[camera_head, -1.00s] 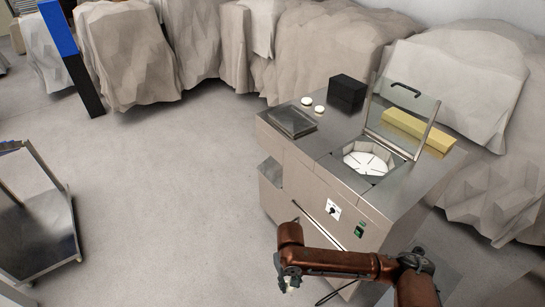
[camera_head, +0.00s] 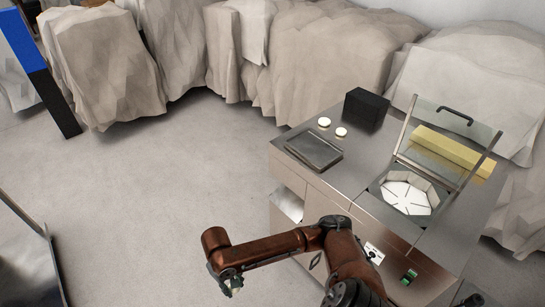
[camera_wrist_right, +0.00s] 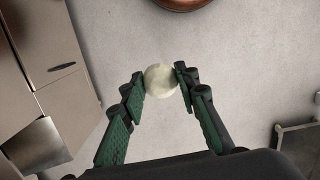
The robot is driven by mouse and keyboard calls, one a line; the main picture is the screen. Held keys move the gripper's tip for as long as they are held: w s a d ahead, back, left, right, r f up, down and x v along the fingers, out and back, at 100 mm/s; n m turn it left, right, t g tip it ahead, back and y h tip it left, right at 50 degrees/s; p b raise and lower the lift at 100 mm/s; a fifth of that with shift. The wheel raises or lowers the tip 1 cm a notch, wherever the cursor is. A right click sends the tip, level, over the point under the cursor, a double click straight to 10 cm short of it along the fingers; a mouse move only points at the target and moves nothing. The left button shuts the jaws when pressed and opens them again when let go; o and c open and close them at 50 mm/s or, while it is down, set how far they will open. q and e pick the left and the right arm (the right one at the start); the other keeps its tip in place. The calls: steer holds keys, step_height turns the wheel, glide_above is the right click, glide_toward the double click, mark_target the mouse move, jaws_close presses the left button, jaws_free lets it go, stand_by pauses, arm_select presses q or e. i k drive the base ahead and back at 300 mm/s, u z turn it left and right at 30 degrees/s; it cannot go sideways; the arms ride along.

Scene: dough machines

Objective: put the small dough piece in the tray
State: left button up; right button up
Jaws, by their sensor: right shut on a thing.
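My right gripper (camera_head: 232,286) is at the lower middle of the head view, held over the floor to the left of the machine. In the right wrist view the right gripper (camera_wrist_right: 160,84) is shut on a small round pale dough piece (camera_wrist_right: 160,80), held between its green-padded fingertips. In the head view the dough piece (camera_head: 236,291) shows only as a small pale spot at the fingers. The shallow dark metal tray (camera_head: 315,150) lies on the left end of the machine's steel top, well away from the gripper. My left gripper is not in view.
Two pale round pieces (camera_head: 341,132) sit behind the tray, near a black box (camera_head: 366,108). The machine's round segmented bowl (camera_head: 408,196) is open under a raised clear lid (camera_head: 450,130). A yellow block (camera_head: 452,150) lies behind it. A metal cart (camera_head: 28,250) stands at lower left.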

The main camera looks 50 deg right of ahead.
mark_target(313, 148)
steer(key=i, duration=1.55)
steer(key=z, duration=0.85)
steer(key=i, duration=0.9)
steer(key=z, duration=1)
